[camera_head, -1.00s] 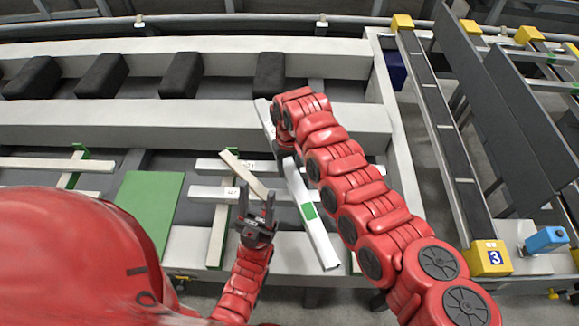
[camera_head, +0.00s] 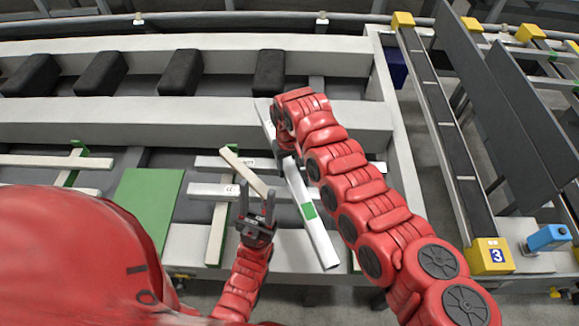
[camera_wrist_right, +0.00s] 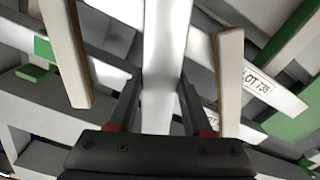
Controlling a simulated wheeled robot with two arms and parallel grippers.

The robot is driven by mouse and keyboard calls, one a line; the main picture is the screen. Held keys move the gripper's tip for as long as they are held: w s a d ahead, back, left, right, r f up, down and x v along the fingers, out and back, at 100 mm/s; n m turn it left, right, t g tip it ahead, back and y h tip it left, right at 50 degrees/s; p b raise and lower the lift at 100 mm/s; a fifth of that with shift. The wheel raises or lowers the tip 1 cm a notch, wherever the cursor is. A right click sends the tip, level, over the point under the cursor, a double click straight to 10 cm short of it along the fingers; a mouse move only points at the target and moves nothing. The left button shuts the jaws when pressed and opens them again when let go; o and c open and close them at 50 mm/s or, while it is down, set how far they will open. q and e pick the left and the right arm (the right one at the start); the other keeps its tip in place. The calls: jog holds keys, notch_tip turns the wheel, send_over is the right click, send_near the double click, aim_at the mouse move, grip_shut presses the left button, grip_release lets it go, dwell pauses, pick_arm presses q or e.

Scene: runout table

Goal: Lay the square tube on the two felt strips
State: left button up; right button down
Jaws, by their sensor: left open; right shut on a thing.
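The square tube (camera_head: 318,235) is a long pale bar with a green patch, slanting from upper left to lower right in the head view. My right gripper (camera_wrist_right: 160,92) is shut on it; the fingers sit on both sides of the tube in the wrist view. In the head view my right arm hides this grip. My left gripper (camera_head: 257,212) is open and empty, left of the tube. Cream strips with brown edges, a left one (camera_wrist_right: 66,55) and a right one (camera_wrist_right: 229,85), flank the tube in the wrist view. I cannot tell whether these are the felt strips.
A pale bar with a lot label (camera_wrist_right: 270,92) lies beyond the right strip. A green plate (camera_head: 148,205) lies left of my left gripper. Black blocks (camera_head: 182,72) stand along the back ledge. A roller rail with yellow ends (camera_head: 488,257) runs at the right.

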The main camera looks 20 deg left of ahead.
aim_at(289, 166)
jog(key=shift+c, duration=1.2)
grip_release()
notch_tip(289, 166, up, 7)
jog(key=b, duration=0.2)
jog(key=shift+w+r+b, duration=0.1)
jog(key=shift+b, duration=0.3)
notch_tip(289, 166, up, 10)
jog(key=b, duration=0.1)
jog(key=shift+r, duration=0.2)
